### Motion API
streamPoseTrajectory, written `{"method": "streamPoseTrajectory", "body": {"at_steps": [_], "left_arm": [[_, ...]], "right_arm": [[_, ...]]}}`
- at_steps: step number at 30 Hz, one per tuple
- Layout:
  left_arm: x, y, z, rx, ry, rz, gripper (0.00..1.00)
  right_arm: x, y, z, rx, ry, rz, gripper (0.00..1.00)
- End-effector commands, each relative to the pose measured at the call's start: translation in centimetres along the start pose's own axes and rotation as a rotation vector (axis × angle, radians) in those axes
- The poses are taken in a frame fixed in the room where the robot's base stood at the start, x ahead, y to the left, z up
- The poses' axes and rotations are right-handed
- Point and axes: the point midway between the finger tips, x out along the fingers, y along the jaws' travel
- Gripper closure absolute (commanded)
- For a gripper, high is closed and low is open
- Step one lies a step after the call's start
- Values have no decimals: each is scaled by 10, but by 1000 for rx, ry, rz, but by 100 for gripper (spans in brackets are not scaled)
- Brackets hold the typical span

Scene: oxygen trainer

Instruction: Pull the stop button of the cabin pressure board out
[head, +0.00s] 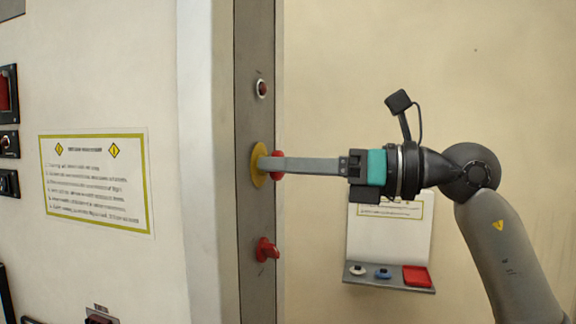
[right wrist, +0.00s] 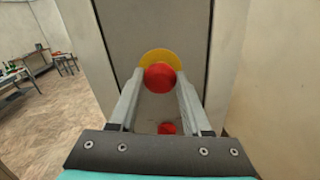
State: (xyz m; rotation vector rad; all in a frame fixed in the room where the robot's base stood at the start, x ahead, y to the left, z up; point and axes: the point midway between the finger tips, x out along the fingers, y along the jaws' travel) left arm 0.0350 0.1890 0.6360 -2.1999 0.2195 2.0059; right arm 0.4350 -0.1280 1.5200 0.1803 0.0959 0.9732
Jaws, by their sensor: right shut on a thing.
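The stop button is a red mushroom knob (head: 277,165) on a round yellow plate (head: 258,165), on a narrow grey vertical board (head: 256,205). My right gripper (head: 275,164) reaches it from the right in the head view, its fingers level. In the right wrist view the red knob (right wrist: 159,77) sits between the two fingertips, with the yellow plate (right wrist: 158,56) behind it. The right gripper is shut on the knob. Part of the knob is hidden behind a finger in the head view. My left gripper is not in view.
On the same board, a small red button (head: 262,88) is above and a red rotary switch (head: 266,249) below. A small shelf (head: 390,284) with a red tray (head: 417,276) is on the wall below my right arm. A notice (head: 97,183) hangs at left.

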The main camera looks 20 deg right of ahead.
Motion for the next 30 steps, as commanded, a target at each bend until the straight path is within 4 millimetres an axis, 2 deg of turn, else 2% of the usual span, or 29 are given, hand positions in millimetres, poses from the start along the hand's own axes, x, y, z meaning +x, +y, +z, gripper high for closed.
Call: {"method": "streamPoseTrajectory", "body": {"at_steps": [12,20,27,28,30], "left_arm": [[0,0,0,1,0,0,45],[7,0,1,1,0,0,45],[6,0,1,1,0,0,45],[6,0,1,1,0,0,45],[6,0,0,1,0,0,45]], "right_arm": [[0,0,0,0,1,0,100],[-10,0,-1,0,1,-1,100],[-11,0,0,0,2,-1,100],[-11,0,0,0,2,-1,49],[-11,0,0,0,1,-1,42]]}}
